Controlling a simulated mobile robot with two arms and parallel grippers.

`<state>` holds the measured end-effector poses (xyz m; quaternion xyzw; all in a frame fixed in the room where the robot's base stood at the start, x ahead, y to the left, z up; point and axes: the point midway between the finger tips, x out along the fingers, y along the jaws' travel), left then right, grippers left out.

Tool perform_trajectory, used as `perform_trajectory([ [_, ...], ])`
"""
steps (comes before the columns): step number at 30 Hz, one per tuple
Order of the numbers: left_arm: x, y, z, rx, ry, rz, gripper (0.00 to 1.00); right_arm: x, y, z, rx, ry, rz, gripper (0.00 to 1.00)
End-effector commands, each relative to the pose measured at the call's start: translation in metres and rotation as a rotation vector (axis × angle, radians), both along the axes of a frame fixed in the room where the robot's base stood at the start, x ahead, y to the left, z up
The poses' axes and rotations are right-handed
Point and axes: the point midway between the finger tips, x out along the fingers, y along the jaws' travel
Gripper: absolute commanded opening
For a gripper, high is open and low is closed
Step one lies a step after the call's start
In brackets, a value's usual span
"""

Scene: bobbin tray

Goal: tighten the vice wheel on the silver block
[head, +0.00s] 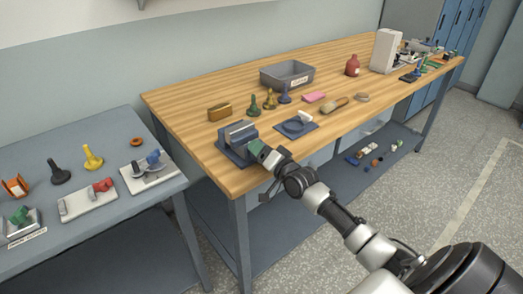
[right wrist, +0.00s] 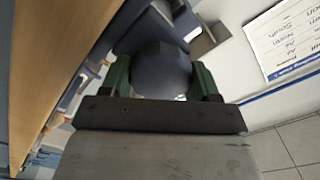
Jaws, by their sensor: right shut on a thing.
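The blue-grey vice (head: 230,148) stands near the front left corner of the wooden bench. A light grey block (head: 240,131), which looks like the silver block, sits at its jaws; I cannot tell how tightly it is held. My right gripper (head: 258,149), with green fingers, is at the vice's front side. In the right wrist view, the right gripper (right wrist: 161,82) is shut with a finger on each side of a dark, rounded vice wheel (right wrist: 160,66). The gripper hides the wheel in the head view. My left gripper is out of view.
Behind the vice are a brown block (head: 219,112), several bobbin-like pieces (head: 270,101) and a grey bin (head: 288,76). A blue plate (head: 297,126) with a white piece lies close on the right. A grey side table (head: 110,205) with several fixtures stands at left.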

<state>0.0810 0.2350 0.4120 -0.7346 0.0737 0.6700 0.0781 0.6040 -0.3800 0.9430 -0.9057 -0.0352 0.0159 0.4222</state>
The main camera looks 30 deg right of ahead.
Motion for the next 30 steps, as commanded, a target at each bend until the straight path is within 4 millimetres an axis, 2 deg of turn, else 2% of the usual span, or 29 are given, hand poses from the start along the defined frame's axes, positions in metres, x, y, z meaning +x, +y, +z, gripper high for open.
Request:
perform_trajectory([
  [14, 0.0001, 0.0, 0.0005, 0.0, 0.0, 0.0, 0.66, -0.0002, 0.0008, -0.0009, 0.024, 0.003, 0.002, 0.38],
  [15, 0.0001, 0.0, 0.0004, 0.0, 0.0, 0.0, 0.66, -0.0002, 0.0009, -0.001, 0.024, 0.003, 0.002, 0.66],
  [19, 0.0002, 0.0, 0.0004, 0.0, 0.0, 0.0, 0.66, -0.0002, 0.0009, -0.001, 0.022, 0.003, 0.002, 0.86],
  [30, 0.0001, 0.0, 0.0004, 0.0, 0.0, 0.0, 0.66, -0.0056, 0.0004, -0.0016, 0.019, 0.004, 0.002, 0.86],
])
